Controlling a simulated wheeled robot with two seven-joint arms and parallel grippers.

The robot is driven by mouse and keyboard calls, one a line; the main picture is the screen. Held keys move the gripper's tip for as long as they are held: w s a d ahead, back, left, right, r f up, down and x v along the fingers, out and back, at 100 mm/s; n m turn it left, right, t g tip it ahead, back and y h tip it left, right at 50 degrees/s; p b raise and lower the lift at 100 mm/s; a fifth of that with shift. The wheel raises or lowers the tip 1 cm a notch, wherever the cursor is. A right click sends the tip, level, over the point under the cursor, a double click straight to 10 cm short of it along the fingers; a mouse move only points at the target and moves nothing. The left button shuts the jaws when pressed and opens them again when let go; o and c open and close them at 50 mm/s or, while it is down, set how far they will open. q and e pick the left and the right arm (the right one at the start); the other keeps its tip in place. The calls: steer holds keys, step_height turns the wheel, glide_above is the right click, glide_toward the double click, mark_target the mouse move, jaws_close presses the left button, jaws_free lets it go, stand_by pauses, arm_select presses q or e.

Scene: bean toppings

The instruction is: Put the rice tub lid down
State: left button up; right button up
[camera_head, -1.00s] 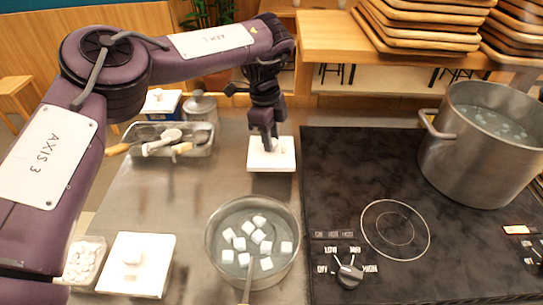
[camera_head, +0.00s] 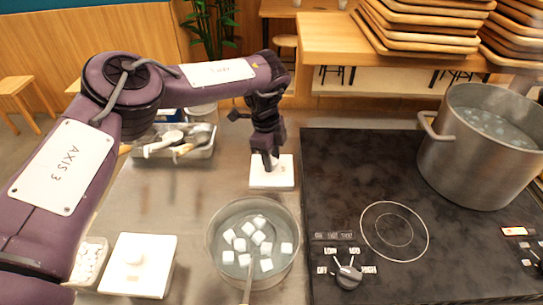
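A white square lid (camera_head: 285,178) is at the back of the steel counter, just left of the black stove. My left gripper (camera_head: 270,163) reaches down from above and its fingers are shut at the middle of the lid. The fingers hide the knob. The lid looks level and close to the counter; whether it touches is hard to tell. An open tub with white contents (camera_head: 88,262) is at the lower left, partly behind my arm. A second white square lid with a knob (camera_head: 138,265) is beside it. My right gripper is not in view.
A pan of water with white cubes (camera_head: 212,258) stands in front of the held lid. A metal tray of utensils (camera_head: 203,146) is left of the lid. A large steel pot (camera_head: 465,160) stands on the stove (camera_head: 340,180). Counter between tray and pan is bare.

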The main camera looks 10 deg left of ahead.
arm_select(q)
steer(key=shift+o, duration=1.2)
step_height(320, 180, up, 12)
steer(key=a+b, duration=0.1)
steer(key=shift+w+a+r, duration=0.15)
steer(key=shift+a, duration=0.05)
